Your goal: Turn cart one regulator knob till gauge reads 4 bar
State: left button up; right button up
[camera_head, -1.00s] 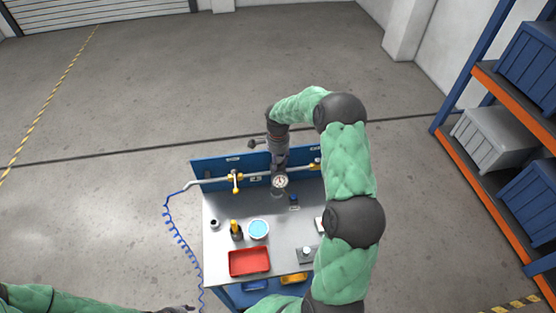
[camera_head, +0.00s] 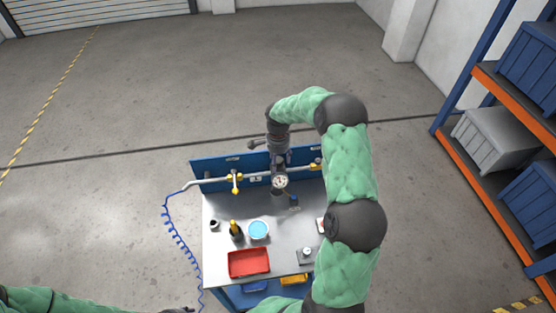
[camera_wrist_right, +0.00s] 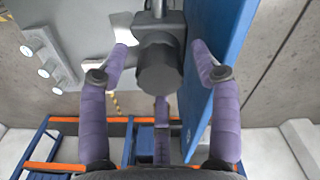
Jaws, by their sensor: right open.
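The round white gauge (camera_head: 280,181) sits on the pipe at the back of the cart (camera_head: 287,231). Its needle is too small to read. The dark grey regulator knob (camera_wrist_right: 159,69) shows in the right wrist view. My right gripper (camera_wrist_right: 164,62) is open, with one purple finger on each side of the knob and visible gaps between. In the head view, my right gripper (camera_head: 279,160) comes down from above, just behind the gauge, and hides the knob. Only the dark end of my left gripper (camera_head: 178,310) shows at the bottom edge; its fingers are unclear.
The pipe (camera_head: 208,181) with yellow-handled valves (camera_head: 235,183) runs along a blue back panel (camera_head: 205,168). A red tray (camera_head: 249,263), a light-blue bowl (camera_head: 258,229) and a yellow-topped bottle (camera_head: 234,229) stand on the cart. A blue coiled hose (camera_head: 168,220) hangs at its left.

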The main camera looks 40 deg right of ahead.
aim_at(278, 159)
jog(key=shift+r, duration=0.1)
notch_tip(278, 159, up, 12)
dwell(0.5)
dwell(0.5)
